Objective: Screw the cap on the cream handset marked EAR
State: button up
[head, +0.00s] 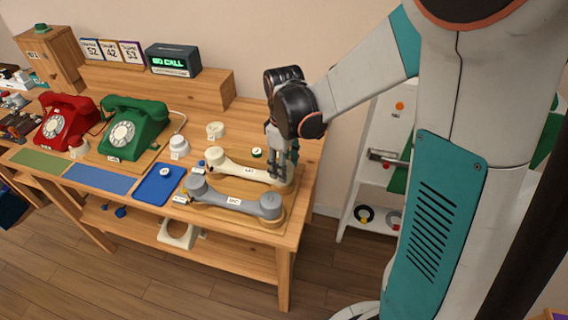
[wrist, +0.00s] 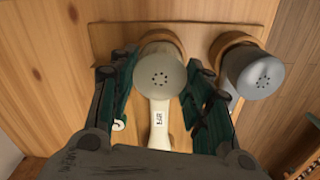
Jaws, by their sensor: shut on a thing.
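The cream handset (head: 228,166) lies on a wooden stand on the table. Its label shows in the wrist view (wrist: 158,118) and appears to read EAR. At the handset's right end in the head view, my gripper (head: 281,160) points down with its fingers around that end. In the wrist view, a pale round cap with several small holes (wrist: 160,78) sits over the handset's end, between the fingers of my gripper (wrist: 161,68). My gripper is shut on this cap. Whether its thread is engaged is hidden.
A grey handset (head: 235,199) lies close in front, its holed end beside my right finger in the wrist view (wrist: 256,75). A cream piece (head: 215,130) and a white piece (head: 179,146) stand behind. A blue tray (head: 153,192), green phone (head: 131,128) and red phone (head: 65,119) are leftward.

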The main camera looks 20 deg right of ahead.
jog(key=m, duration=0.5)
dwell(0.5)
jog(key=o, duration=1)
notch_tip(320, 180, up, 7)
jog(key=p, duration=0.5)
